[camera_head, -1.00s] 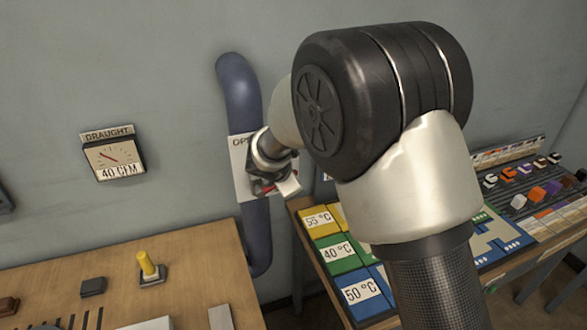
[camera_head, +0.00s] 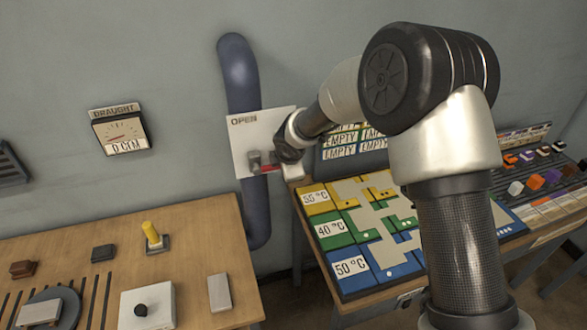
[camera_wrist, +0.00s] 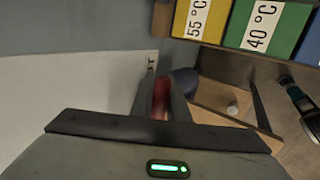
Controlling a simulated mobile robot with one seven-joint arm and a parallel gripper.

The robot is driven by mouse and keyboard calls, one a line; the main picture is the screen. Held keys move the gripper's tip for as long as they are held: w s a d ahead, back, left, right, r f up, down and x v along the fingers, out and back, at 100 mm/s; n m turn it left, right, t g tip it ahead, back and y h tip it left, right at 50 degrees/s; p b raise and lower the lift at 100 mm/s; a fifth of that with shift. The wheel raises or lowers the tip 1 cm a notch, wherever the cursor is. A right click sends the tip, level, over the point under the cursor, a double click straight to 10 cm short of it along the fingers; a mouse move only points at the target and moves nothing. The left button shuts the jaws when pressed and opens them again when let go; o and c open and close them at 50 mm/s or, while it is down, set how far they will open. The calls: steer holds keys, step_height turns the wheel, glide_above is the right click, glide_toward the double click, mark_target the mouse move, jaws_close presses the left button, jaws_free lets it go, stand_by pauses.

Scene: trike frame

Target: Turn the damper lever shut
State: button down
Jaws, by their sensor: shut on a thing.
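The red damper lever (camera_head: 267,169) sits on a white plate (camera_head: 243,150) marked OPEN at its top left, in front of the blue-grey pipe (camera_head: 241,80). The lever lies about level, pointing right. My gripper (camera_head: 272,162) reaches in from the right and is shut on it. In the wrist view the red lever (camera_wrist: 160,98) shows between the two fingers (camera_wrist: 159,108). A bit of lettering (camera_wrist: 152,62) shows at the plate's edge there; the rest is hidden.
A wooden bench (camera_head: 190,215) with a yellow-handled switch (camera_head: 151,234) stands at the lower left. A board with coloured temperature tiles (camera_head: 330,232) stands below my arm, on a second bench. The wall around the gauge is clear.

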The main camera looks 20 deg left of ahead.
steer(key=shift+a, duration=0.1)
stand_by(0.6)
steer(key=c, duration=1.7)
jaws_free()
steer(key=shift+r, duration=0.1)
steer(key=v, duration=1.7)
steer(key=shift+d+r+p, duration=0.1)
steer(key=shift+d+p, duration=0.2)
